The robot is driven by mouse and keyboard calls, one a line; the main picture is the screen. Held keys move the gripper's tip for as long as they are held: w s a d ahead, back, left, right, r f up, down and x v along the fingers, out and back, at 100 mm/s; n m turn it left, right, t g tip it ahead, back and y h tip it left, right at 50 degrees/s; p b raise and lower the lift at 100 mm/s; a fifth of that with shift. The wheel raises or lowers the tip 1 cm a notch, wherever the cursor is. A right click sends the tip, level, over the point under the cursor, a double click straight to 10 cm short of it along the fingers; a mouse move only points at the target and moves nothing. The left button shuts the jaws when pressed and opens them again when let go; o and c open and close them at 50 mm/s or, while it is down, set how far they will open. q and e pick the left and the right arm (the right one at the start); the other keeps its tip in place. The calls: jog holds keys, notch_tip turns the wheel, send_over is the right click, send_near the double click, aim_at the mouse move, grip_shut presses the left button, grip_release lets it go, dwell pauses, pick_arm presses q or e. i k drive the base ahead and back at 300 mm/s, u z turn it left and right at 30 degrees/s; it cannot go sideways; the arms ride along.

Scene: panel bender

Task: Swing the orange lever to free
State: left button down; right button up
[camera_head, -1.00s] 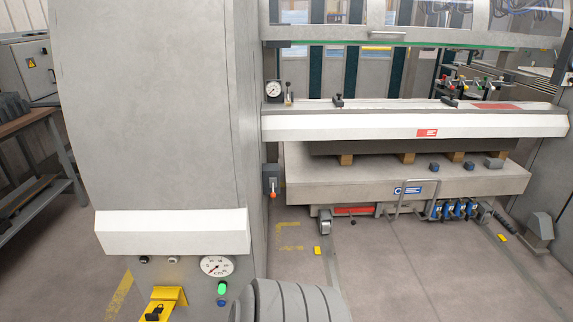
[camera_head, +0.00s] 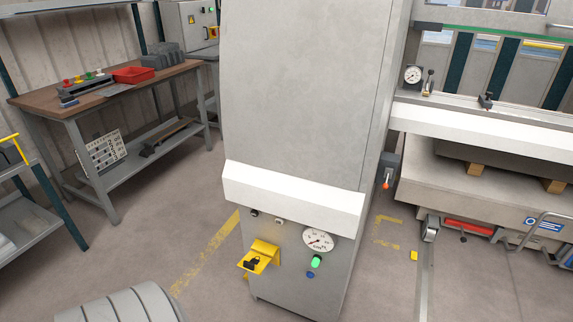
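The orange lever (camera_head: 387,185) is small, with an orange tip, and points downward. It hangs from a dark grey box (camera_head: 391,165) on the right side of the large grey machine housing (camera_head: 305,95). The lever is small in the view, so its exact setting is hard to tell. Neither of my grippers shows in the head view, and nothing is seen touching the lever.
The housing's front carries a white ledge (camera_head: 290,195), a pressure gauge (camera_head: 318,240), a green button (camera_head: 316,261) and a yellow pedal-like bracket (camera_head: 260,257). A press table (camera_head: 490,190) stands right. A workbench (camera_head: 110,90) stands left. Floor between bench and housing is clear.

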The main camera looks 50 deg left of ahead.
aim_at(385, 186)
jog(key=u, duration=0.35)
jog(key=k, duration=1.05)
jog(key=z, duration=0.75)
jog(key=i, duration=1.95)
jog(key=u, duration=0.65)
jog(key=i, duration=1)
jog(key=u, duration=1.7)
jog(key=i, duration=0.8)
jog(key=u, duration=0.7)
